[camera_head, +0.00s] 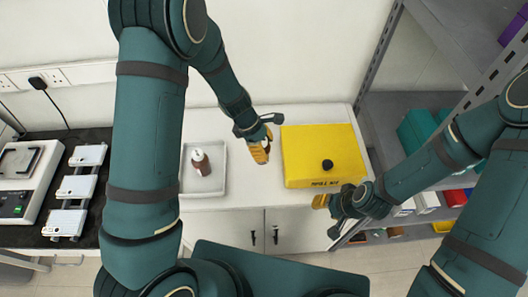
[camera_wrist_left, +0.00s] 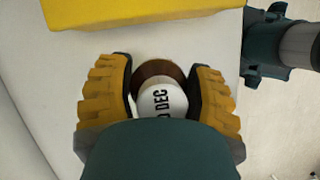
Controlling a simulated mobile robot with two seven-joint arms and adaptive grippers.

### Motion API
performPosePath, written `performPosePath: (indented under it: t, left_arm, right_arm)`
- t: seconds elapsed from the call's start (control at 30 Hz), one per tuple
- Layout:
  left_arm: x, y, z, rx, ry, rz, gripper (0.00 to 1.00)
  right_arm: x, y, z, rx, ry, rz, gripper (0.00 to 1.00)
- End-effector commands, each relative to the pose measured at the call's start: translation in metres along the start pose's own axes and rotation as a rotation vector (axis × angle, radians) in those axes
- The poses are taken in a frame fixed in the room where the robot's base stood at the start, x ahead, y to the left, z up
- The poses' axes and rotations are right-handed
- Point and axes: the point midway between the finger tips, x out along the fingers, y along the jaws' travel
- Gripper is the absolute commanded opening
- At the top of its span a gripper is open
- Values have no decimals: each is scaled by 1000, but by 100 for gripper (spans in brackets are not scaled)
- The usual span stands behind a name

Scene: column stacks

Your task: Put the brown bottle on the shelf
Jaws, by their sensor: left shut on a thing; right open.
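My left gripper (camera_head: 263,150) is shut on a brown bottle with a white label, left of the yellow box. My right gripper (camera_head: 322,201) is open and empty near the bench's front edge, below the yellow box. The grey metal shelf (camera_head: 405,103) stands at the right, partly hidden by my right arm.
A grey tray (camera_head: 212,186) on the white bench holds a reddish-brown bottle with a white top (camera_head: 201,164). The yellow box (camera_head: 300,150) has a black knob. Teal bins (camera_head: 415,130) and small boxes stand on the shelf. Equipment (camera_head: 20,180) stands at the left.

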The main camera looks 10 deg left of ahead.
Motion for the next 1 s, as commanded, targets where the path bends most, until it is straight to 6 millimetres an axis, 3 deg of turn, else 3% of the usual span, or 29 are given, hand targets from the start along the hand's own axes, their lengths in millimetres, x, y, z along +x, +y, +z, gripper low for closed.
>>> performPosePath:
  t: [0.23,0.63,0.67,0.73,1.0]
  left_arm:
    - [30,0,-13,-2,-1,-3,12]
    - [34,0,-14,1,-1,0,12]
    - [34,0,-14,1,0,-1,61]
    - [34,0,-14,1,0,-1,86]
    - [33,0,-14,0,0,-1,86]
  right_arm:
    - [6,2,1,0,0,1,47]
    - [8,3,1,0,1,1,47]
    - [9,3,1,0,1,1,47]
    - [8,2,1,0,1,1,47]
    - [8,2,1,0,1,1,47]
